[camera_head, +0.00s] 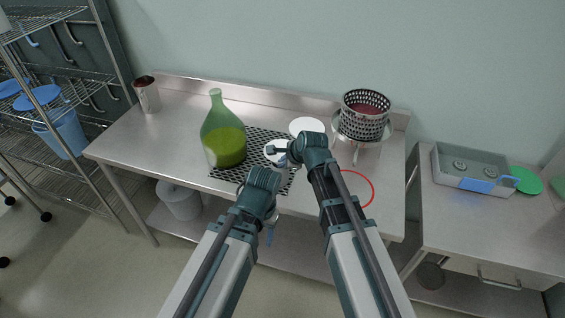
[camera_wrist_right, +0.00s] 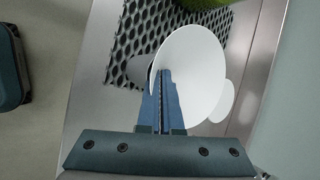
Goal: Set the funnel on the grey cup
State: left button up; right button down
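The white round piece in front of my right gripper (camera_wrist_right: 163,74) looks like the funnel (camera_wrist_right: 195,65), its wide mouth facing the wrist camera. The fingers are together, with their tips over its near edge. It also shows in the head view (camera_head: 274,150) above the perforated mat. The right gripper shows there too (camera_head: 281,151). I cannot make out the grey cup; a dark grey edge beside the funnel in the wrist view may be part of it. My left arm's wrist is just in front of the mat; its fingers are too hidden to read.
A green flask (camera_head: 224,146) stands on the left of the black mat (camera_head: 220,173). A white disc (camera_head: 307,126) lies behind the funnel. A perforated basket (camera_head: 364,115) is on a stand, and a red ring (camera_head: 372,190) lies at front right. A steel beaker (camera_head: 147,97) stands far left.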

jog(key=shift+f, duration=0.35)
jog(key=shift+s, duration=0.1)
jog(key=c, duration=1.5)
grip_release()
jog(key=shift+c, duration=0.2)
jog(key=o, duration=0.5)
jog(key=shift+o, duration=0.2)
jog(key=shift+r, duration=0.1)
jog(key=shift+s+d+r+p, duration=0.15)
jog(key=shift+s+r+p, duration=0.1)
jog(key=shift+r+p, duration=0.2)
jog(key=p+v, duration=1)
jog(key=v, duration=0.2)
jog(key=shift+s+r, duration=0.15)
jog(key=shift+r, duration=0.1)
